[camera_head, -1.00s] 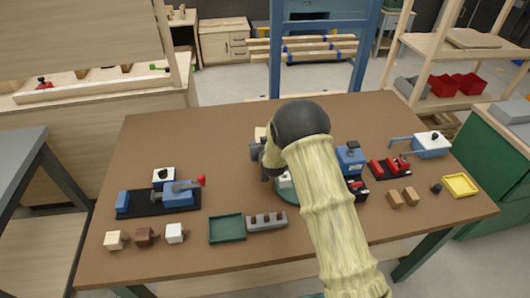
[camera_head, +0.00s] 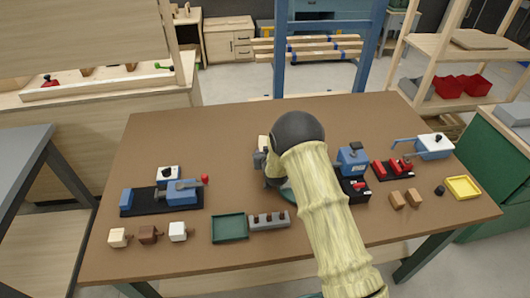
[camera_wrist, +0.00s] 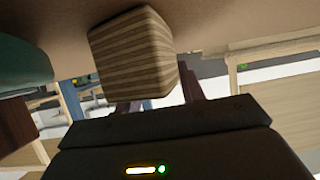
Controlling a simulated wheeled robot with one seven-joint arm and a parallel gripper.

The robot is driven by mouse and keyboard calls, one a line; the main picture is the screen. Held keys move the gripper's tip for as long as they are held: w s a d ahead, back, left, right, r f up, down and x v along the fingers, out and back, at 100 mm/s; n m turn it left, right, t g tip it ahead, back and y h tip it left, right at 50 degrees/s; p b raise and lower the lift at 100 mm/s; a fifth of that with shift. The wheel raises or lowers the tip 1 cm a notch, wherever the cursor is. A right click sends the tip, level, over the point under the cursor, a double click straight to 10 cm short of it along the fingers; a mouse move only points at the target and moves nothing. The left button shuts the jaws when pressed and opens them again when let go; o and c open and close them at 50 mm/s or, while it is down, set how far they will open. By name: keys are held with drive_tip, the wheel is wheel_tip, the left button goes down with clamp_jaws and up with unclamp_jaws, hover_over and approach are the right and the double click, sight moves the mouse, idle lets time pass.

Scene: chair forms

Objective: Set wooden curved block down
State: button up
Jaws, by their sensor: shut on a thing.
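The wooden block (camera_wrist: 133,58) has striped grain and rounded edges and fills the upper middle of the wrist view. My gripper (camera_wrist: 160,100) is shut on it, with the dark fingers partly hidden behind the block. The brown tabletop lies close to the block in the wrist view, but I cannot tell whether they touch. In the head view my gripper (camera_head: 268,168) is over the middle of the table, mostly hidden by my arm, and the block cannot be made out clearly there.
A green round base (camera_head: 287,192) is partly hidden beside my gripper. A green tray (camera_head: 229,228) and grey holder (camera_head: 269,221) stand in front. A blue vise (camera_head: 181,193) is at left, a blue device (camera_head: 352,160) at right. The table's back left is clear.

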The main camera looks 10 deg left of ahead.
drive_tip(key=o, duration=1.1)
drive_tip(key=shift+d, duration=0.15)
drive_tip(key=shift+s+r, duration=0.1)
drive_tip(key=shift+s, duration=0.05)
drive_tip(key=b+v, duration=0.1)
drive_tip(key=v, duration=1)
drive_tip(key=shift+s+r, duration=0.15)
drive_tip(key=shift+s, duration=0.2)
